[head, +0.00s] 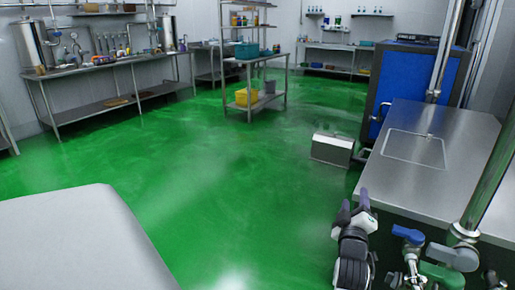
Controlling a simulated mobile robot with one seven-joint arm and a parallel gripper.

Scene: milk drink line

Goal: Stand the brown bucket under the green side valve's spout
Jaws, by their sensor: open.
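My gripper (354,208) is at the lower right in the head view, with two dark fingertips apart and nothing seen between them. It is just left of a group of valves. A green valve part (441,274) sits at the bottom edge, right of a valve with a blue handle (408,235). I cannot tell for sure whether this green part is the side valve. Its spout is not visible. I see no brown bucket in this view.
A steel-topped tank (395,180) stands at the right before a blue cabinet (409,66). A metal box (332,149) is on the floor beside it. A rack with a yellow bin (246,97) and a grey bucket (270,87) stands behind. The green floor (215,175) between is clear.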

